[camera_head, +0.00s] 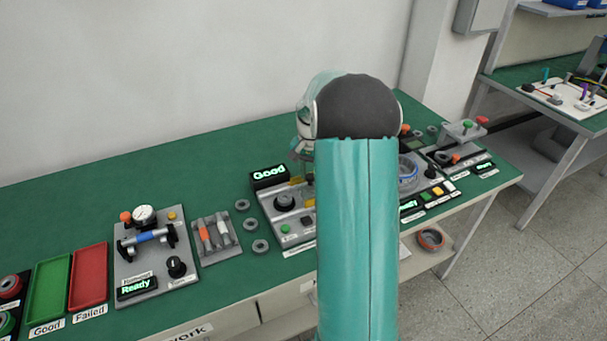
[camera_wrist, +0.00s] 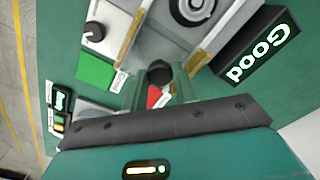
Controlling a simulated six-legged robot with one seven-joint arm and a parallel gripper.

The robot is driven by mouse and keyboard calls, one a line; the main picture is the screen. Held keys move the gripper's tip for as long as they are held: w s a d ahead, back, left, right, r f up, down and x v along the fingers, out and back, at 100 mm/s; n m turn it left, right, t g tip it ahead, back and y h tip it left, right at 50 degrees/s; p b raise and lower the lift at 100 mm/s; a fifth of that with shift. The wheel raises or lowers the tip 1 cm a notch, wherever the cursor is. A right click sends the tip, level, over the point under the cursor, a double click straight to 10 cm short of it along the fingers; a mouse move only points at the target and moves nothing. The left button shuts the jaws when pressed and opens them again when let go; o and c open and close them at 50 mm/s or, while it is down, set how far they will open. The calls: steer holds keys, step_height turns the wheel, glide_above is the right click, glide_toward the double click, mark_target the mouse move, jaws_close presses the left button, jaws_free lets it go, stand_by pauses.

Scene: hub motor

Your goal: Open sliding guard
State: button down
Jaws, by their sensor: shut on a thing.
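In the wrist view my gripper (camera_wrist: 159,80) is shut on a dark round knob (camera_wrist: 160,72), with a greenish finger on each side of it. The knob stands at the edge of a grey panel (camera_wrist: 168,40) between two yellow strips, which looks like the sliding guard; I cannot tell how far it is slid. A round grey-and-black part (camera_wrist: 195,8) shows at the top edge.
Left on the green bench stand a "Ready" gauge station (camera_head: 150,240), a green tray (camera_head: 48,288) and a red tray (camera_head: 88,278). Several grey rings (camera_head: 251,224) lie left of the guarded station. More stations with buttons (camera_head: 436,193) stand to the right.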

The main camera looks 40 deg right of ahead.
mark_target(311, 176)
steer(key=c, duration=1.1)
jaws_free()
steer(key=shift+w, duration=0.1)
step_height(311, 176, up, 14)
steer(key=shift+f, duration=0.1)
